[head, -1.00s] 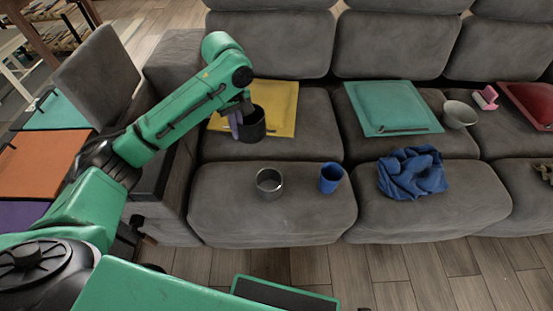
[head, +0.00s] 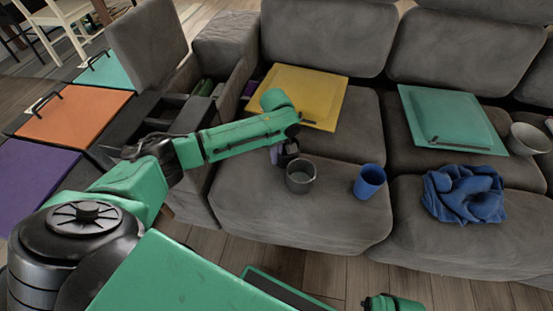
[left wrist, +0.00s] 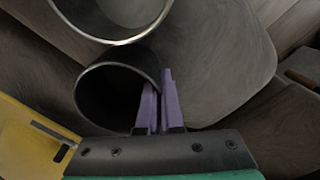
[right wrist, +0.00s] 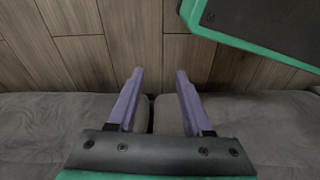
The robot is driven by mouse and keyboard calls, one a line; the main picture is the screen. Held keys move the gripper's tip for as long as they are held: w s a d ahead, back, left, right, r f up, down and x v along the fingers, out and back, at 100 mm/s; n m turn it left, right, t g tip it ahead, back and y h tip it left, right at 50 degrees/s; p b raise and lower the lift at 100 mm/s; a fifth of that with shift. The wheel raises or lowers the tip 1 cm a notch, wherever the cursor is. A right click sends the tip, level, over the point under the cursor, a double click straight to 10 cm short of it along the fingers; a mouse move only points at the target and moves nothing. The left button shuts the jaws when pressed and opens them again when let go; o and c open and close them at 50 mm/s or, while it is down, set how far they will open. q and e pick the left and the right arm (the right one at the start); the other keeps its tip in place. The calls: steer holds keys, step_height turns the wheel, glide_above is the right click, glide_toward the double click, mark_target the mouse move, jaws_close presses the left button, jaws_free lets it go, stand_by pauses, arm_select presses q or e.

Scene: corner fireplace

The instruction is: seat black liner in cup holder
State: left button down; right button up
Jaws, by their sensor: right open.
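My left gripper (head: 281,154) is at the front sofa seat, just behind a grey metal cup (head: 300,176). In the left wrist view its purple fingers (left wrist: 160,95) close on the wall of the black liner (left wrist: 115,98), one finger inside it. The liner's open mouth faces the camera; in the head view it is mostly hidden by my arm and gripper. The metal cup (left wrist: 112,20) appears just beyond the liner. No thing is clearly recognisable as the cup holder; an open console (head: 168,112) with dark compartments stands at left. My right gripper (right wrist: 160,95) is open and empty.
A blue cup (head: 369,182) stands right of the metal cup. The front seat's near part is clear.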

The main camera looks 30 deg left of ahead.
arm_select(q)
steer(key=c, duration=1.1)
jaws_free()
steer(key=shift+f, duration=0.15)
